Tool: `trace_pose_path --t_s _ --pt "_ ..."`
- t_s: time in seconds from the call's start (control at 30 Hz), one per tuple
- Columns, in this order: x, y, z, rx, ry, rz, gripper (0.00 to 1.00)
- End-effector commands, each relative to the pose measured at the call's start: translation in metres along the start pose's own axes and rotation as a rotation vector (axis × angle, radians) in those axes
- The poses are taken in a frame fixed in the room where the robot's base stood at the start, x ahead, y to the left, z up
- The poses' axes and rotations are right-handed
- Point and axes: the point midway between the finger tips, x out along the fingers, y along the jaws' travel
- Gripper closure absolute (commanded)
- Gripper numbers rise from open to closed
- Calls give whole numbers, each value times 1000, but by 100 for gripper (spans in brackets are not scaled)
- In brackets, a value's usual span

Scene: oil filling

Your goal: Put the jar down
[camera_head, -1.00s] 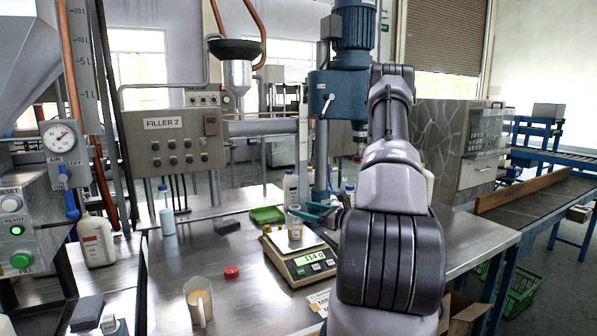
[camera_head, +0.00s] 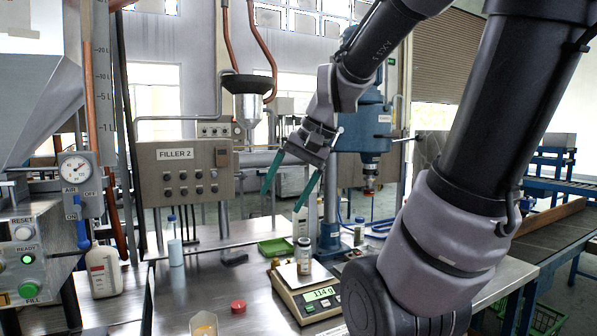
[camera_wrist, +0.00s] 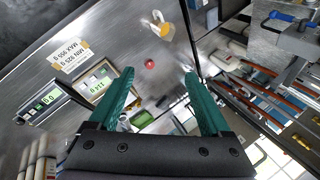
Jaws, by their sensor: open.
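The jar (camera_head: 304,256) stands upright on the pan of the digital scale (camera_head: 310,299), whose display reads about 114 g. It is a small clear jar with a pale label. My gripper (camera_head: 289,190), with green fingers, is open and empty in the air above the table, above and a little left of the jar, clear of it. In the wrist view the open fingers (camera_wrist: 158,98) have nothing gripped between them, and the scale (camera_wrist: 97,80) lies to their left.
A red cap (camera_head: 238,306) and a beige jug (camera_head: 203,325) are on the table's front part. A green tray (camera_head: 276,247) lies behind the scale. A blue press (camera_head: 365,125) stands behind right.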

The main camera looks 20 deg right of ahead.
Motion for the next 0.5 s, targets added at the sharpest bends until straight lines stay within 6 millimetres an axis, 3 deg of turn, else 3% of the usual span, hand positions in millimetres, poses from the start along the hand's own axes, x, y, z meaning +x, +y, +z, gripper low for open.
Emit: trace_pose_path --t_s 0.03,0.2,0.5 --pt "-14 0 4 -68 72 7 18" --pt "-44 4 7 -206 243 28 18" --pt "-55 5 7 -253 307 34 18"
